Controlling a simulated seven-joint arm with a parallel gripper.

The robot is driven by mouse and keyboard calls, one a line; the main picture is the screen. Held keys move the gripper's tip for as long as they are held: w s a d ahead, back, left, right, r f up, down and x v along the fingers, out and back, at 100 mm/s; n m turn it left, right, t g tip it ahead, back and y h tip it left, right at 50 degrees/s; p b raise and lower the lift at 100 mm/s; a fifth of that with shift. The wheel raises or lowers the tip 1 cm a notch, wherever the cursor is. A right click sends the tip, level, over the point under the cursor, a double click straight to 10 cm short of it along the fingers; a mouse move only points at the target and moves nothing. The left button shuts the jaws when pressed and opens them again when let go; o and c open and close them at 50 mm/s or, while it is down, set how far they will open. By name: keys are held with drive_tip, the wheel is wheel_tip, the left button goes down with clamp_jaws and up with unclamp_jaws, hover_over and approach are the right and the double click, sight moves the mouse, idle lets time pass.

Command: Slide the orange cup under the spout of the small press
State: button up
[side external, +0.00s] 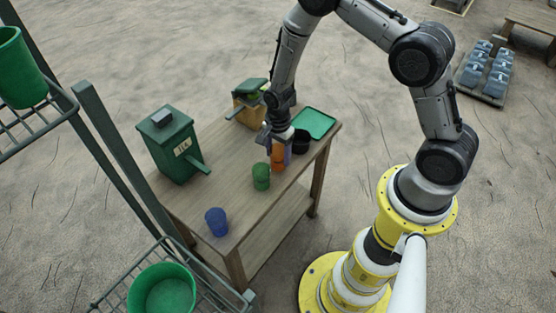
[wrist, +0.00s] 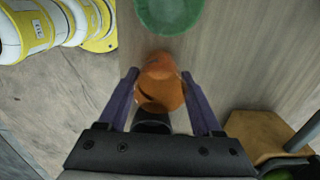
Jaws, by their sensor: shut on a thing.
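The orange cup (side external: 278,162) stands on the wooden table near its right long edge. My gripper (side external: 277,150) points down over it, shut on the cup. In the wrist view the orange cup (wrist: 160,82) sits between the two purple fingers (wrist: 158,78). The small press (side external: 248,104) is an orange-yellow box with a green lid, at the far end of the table, behind my gripper. Its spout (side external: 237,112) points left toward the table's middle. Part of the small press (wrist: 268,138) shows at lower right in the wrist view. The cup is apart from the spout.
A green cup (side external: 261,177) stands just in front of the orange cup; a black cup (side external: 301,141) stands behind it, near a green tray (side external: 315,123). A larger green press (side external: 170,146) and a blue cup (side external: 216,222) are further left and front. The table's middle is clear.

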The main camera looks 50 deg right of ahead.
wheel_tip(320, 180, up, 5)
drive_tip(key=shift+r, duration=0.1)
idle(0.6)
